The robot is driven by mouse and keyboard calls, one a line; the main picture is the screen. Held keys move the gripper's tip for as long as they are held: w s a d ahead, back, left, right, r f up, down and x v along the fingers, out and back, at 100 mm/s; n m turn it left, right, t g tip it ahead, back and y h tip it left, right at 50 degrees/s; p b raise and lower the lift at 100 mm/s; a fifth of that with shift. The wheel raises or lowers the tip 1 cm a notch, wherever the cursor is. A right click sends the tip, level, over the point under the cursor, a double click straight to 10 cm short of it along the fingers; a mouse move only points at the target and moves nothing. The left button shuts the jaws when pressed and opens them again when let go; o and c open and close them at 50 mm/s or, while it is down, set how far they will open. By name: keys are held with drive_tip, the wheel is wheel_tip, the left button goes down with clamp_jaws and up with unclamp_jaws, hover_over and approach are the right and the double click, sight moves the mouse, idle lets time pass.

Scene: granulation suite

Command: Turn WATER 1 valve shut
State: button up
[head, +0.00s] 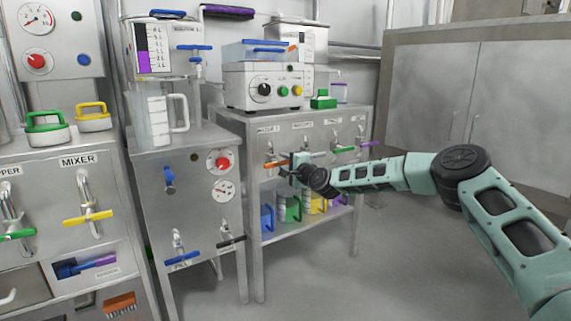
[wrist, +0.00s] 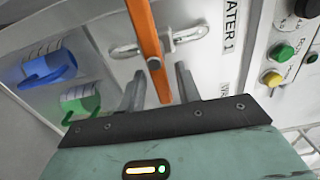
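The WATER 1 valve has an orange bar handle (head: 275,165) on the front panel of the steel bench in the head view. In the wrist view the orange handle (wrist: 150,45) lies crosswise to its metal pipe (wrist: 190,36), beside the partly cut-off WATER 1 label (wrist: 229,38). My gripper (head: 292,170) is at the handle's right side in the head view. In the wrist view my gripper (wrist: 160,88) is open, with one finger on each side of the handle's near end. Gaps show between fingers and handle, and I see no clear grip.
A green-handled valve (head: 343,149) and a purple-handled valve (head: 369,144) are further right on the same panel. A control box (head: 262,86) sits on top. The floor in front is clear.

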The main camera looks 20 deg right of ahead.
idle(0.3)
drive_tip(key=p+v, duration=0.4)
drive_tip(key=v, duration=1.3)
drive_tip(key=shift+s+p, duration=0.2)
drive_tip(key=shift+p, duration=0.2)
drive_tip(key=shift+r, duration=0.1)
